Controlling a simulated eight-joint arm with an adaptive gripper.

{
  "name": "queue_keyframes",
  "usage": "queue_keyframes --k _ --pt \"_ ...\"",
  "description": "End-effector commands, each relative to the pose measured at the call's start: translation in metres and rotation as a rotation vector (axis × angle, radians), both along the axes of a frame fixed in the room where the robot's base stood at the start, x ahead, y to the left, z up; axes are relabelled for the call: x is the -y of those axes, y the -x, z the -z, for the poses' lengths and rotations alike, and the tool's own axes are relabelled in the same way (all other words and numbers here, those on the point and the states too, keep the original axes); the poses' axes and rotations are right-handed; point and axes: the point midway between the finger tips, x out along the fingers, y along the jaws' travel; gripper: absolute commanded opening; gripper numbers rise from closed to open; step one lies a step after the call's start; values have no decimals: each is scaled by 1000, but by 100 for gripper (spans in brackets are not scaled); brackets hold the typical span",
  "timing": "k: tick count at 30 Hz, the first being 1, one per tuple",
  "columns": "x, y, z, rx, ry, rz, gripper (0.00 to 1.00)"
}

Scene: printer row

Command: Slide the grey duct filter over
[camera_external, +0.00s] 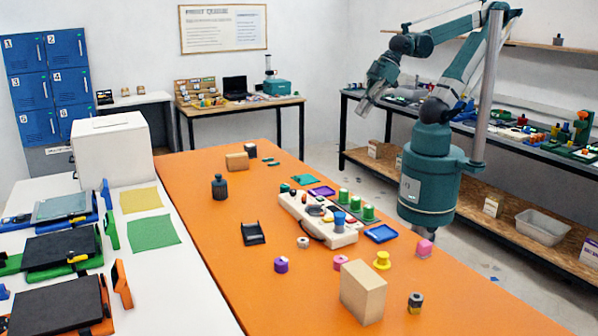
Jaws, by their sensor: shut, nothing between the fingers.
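No thing in view is plainly the grey duct filter. Grey or dark candidates on the orange table (195,215) are a dark grey knobbed cylinder (219,188) standing at the left, a flat black tray-like piece (253,234) near the table's left edge, and a small dark grey piece (415,303) at the near right. I cannot tell which is the filter. My gripper (364,105) is raised above and beyond the table's right edge, pointing down, apart from all of these things. It is shut and empty; its fingertips are small in this view.
A white device with buttons and green and blue knobs (318,221) sits mid-table. A tan block (363,291) stands near the front, and a brown block (237,161) at the back. Small coloured parts lie around. The table's left middle is mostly clear. A white table (165,285) adjoins left.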

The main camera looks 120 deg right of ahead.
Motion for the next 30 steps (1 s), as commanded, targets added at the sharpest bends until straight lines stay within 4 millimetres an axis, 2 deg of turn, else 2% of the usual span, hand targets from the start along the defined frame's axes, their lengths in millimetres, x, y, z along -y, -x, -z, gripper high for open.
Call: queue_keyframes --k 8,16,30 --pt "11 -31 -19 -34 -37 78 0" --pt "26 -72 -37 -77 -84 180 0" --pt "59 -147 -53 -148 -161 359 0"
